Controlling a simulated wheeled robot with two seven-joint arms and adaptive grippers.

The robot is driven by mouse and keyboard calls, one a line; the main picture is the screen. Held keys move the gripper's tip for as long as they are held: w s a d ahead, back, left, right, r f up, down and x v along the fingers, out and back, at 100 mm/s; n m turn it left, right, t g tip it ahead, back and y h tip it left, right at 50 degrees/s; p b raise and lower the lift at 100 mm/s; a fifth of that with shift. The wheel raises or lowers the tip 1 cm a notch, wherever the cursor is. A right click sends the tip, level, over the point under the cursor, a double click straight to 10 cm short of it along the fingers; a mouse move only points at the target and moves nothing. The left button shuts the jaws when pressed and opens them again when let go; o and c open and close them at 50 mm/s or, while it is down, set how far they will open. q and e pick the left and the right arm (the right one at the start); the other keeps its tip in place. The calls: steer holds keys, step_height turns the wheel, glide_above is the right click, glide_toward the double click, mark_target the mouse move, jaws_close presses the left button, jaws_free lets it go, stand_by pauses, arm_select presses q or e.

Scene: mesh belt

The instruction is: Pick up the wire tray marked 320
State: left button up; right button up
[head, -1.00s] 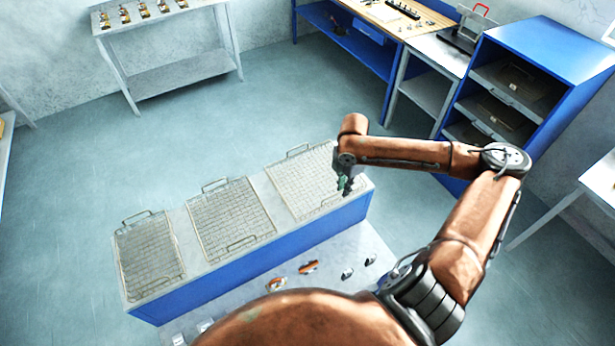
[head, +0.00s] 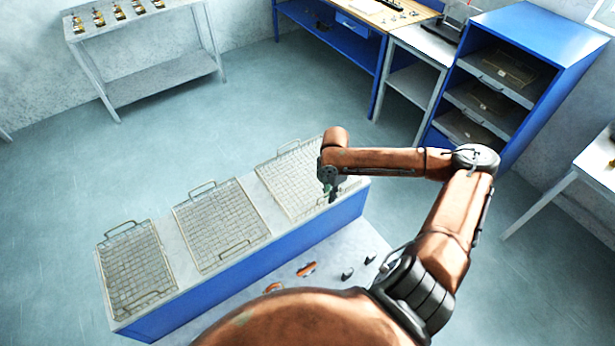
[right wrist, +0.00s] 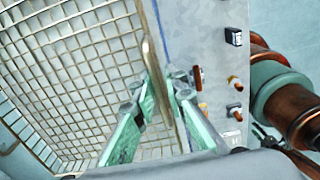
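Three wire mesh trays with loop handles lie in a row on a long blue-sided bench: left tray (head: 137,268), middle tray (head: 222,225) and right tray (head: 290,180). No 320 mark is readable on any of them. My right gripper (head: 332,194) is at the front edge of the right tray, hiding part of it. In the right wrist view, my right gripper (right wrist: 163,88) has its two green fingers on either side of a wire handle (right wrist: 160,75), with gaps showing. The mesh (right wrist: 75,70) fills the left of that view. My left gripper is out of view.
The bench (head: 250,262) has a pale lower ledge in front with small fittings, including an orange-brown handle (head: 307,269). A blue rack (head: 545,45) with dark trays stands at the right. A white table (head: 135,22) stands at the back left. Floor behind the bench is clear.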

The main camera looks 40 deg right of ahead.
steer(key=shift+f, duration=1.25)
steer(key=shift+c, duration=0.6)
jaws_close()
steer(key=shift+r, duration=0.15)
